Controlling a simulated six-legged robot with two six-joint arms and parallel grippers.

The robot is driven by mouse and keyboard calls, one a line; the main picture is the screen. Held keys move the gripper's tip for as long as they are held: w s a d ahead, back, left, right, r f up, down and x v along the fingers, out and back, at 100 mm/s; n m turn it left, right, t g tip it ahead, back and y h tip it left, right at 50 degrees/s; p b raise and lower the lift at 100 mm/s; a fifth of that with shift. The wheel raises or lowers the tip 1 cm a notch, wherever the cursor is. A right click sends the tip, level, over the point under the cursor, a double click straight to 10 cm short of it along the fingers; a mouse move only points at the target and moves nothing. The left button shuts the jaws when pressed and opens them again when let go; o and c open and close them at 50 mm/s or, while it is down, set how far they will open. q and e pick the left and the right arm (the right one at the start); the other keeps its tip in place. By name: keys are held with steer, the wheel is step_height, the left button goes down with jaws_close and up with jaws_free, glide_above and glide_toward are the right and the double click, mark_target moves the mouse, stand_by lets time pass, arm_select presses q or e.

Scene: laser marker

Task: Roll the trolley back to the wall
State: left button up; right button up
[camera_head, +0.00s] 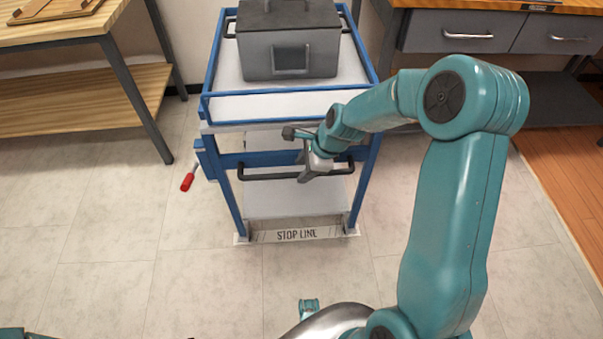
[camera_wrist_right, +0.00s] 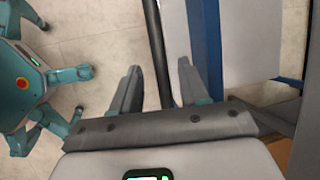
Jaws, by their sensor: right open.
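The trolley (camera_head: 363,67) has a blue frame and pale shelves, and stands upright with its front feet by a floor strip marked STOP LINE (camera_head: 297,235). A dark push bar (camera_head: 268,177) runs across its near side; it also shows in the right wrist view (camera_wrist_right: 152,22). My right gripper (camera_head: 298,155) is at this bar. In the wrist view its open fingers (camera_wrist_right: 160,70) stand on either side of the bar, with gaps showing. A red-handled lever (camera_head: 187,182) hangs by a blue bracket on the trolley's left side. My left gripper is not in view.
A grey lidded box (camera_head: 290,45) sits on the trolley's top. A wooden table (camera_head: 60,28) stands left and a drawer bench (camera_head: 430,32) right, both close to the trolley. Pale wall (camera_head: 190,40) shows behind. The tiled floor at front left is clear.

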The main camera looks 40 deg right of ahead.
steer(key=shift+x, duration=0.9)
jaws_close()
steer(key=shift+r, duration=0.1)
